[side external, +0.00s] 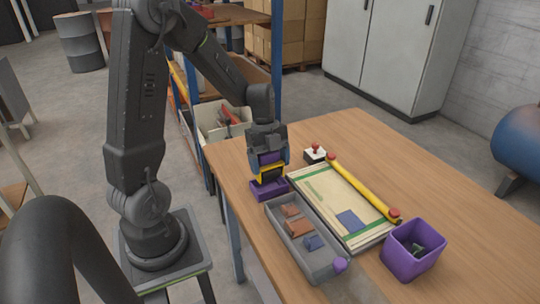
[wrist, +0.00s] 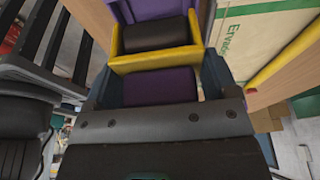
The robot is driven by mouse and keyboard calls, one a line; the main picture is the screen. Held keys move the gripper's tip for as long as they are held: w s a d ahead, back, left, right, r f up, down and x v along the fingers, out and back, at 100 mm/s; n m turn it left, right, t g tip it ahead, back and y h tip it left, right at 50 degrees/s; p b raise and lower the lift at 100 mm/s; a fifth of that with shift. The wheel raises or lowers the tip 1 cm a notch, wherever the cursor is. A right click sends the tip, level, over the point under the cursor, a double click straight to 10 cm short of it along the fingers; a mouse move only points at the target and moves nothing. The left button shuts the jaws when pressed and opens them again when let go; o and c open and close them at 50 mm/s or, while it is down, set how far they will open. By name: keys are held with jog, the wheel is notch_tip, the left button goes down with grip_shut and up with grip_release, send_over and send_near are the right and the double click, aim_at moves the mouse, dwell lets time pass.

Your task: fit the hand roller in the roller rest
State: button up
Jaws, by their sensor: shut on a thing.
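My gripper (side external: 268,150) points down at the near-left part of the bench and is shut on the purple handle of the hand roller (wrist: 160,86). The roller's yellow frame (side external: 271,173) and dark cylinder (wrist: 156,34) sit below the jaws. The purple roller rest (side external: 268,190) lies on the bench directly beneath the roller, and part of it shows at the top of the wrist view (wrist: 152,8). The roller is at or just over the rest. I cannot tell whether it touches or is seated, since the frame hides the rest's inside.
A grey tray (side external: 309,258) with brown and blue pieces stands close in front of the rest. A flat sack (side external: 330,195) lies to the right, beside a yellow bar (side external: 362,187). A purple bin (side external: 412,262) and red-button box (side external: 315,154) stand nearby. The bench's right side is clear.

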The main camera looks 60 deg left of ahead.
jog(key=shift+f, duration=0.3)
jog(key=shift+f, duration=0.2)
jog(key=shift+f, duration=1.35)
jog(key=o, duration=0.8)
jog(key=v, duration=1.4)
notch_tip(320, 180, up, 5)
jog(key=n+t+y, duration=0.2)
jog(key=n+y, duration=0.1)
jog(key=n, duration=0.5)
send_over(270, 172)
jog(key=s+d, duration=0.3)
jog(key=d, duration=0.2)
jog(key=s+d+n+t, duration=0.1)
jog(key=s+d+n, duration=0.1)
jog(key=n, duration=0.1)
jog(key=s+d+n+t, duration=0.1)
jog(key=s+d+n, duration=0.2)
jog(key=s+d+r+n+t, duration=0.1)
jog(key=s+d+n, duration=0.1)
jog(key=d+n, duration=0.1)
jog(key=shift+s+n+t, duration=0.25)
jog(key=shift+n+t, duration=0.05)
jog(key=shift+n, duration=0.2)
